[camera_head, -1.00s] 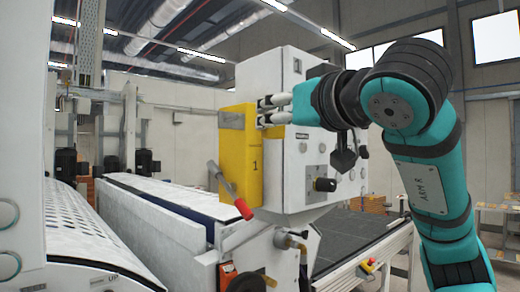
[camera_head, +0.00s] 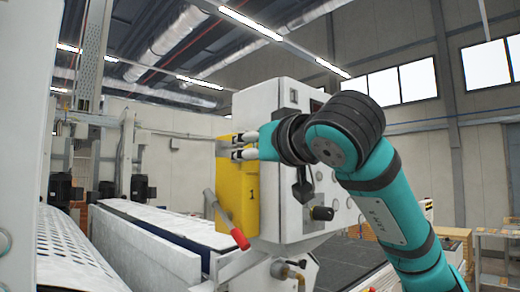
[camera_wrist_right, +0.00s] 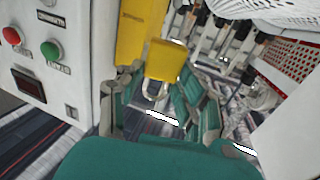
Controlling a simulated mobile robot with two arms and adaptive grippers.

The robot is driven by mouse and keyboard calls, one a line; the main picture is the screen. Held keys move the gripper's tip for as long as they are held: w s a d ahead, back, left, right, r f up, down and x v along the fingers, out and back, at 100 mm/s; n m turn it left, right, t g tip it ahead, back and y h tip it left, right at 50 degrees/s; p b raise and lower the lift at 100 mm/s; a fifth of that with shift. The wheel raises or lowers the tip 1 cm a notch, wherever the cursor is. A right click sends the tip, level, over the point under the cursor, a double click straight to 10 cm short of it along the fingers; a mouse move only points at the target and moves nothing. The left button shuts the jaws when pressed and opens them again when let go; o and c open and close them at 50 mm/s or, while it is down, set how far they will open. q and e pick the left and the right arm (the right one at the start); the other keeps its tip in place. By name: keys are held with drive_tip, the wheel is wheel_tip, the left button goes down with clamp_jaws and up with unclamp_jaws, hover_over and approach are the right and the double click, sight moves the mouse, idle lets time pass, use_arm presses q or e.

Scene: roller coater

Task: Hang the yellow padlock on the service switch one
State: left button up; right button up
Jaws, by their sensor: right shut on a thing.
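The service switch one is a yellow box (camera_head: 240,205) marked "1" on the side of the white machine cabinet. Its lever with a red handle (camera_head: 240,239) slants down to the right. The yellow padlock (camera_wrist_right: 166,60) shows in the right wrist view, its metal shackle (camera_wrist_right: 155,90) toward my fingers. My right gripper (camera_wrist_right: 160,103) is shut on it. In the head view my right gripper (camera_head: 236,147) is at the top of the yellow box. The padlock is hard to tell from the box there. I cannot tell whether they touch. My left gripper is not in view.
The white cabinet (camera_head: 285,110) with knobs stands right behind my right gripper. Its panel has a red button (camera_wrist_right: 12,36) and a green button (camera_wrist_right: 50,50). A white perforated cover (camera_head: 65,250) fills the lower left. Long white rails (camera_head: 150,245) run behind the lever.

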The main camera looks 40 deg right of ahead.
drive_tip(key=w+f, duration=0.1)
drive_tip(key=w, duration=0.5)
drive_tip(key=shift+w+a+p, duration=0.2)
drive_tip(key=shift+p, duration=0.1)
idle(0.3)
drive_tip(key=shift+f, duration=0.1)
idle(0.4)
drive_tip(key=o, duration=1.2)
drive_tip(key=shift+c, duration=0.2)
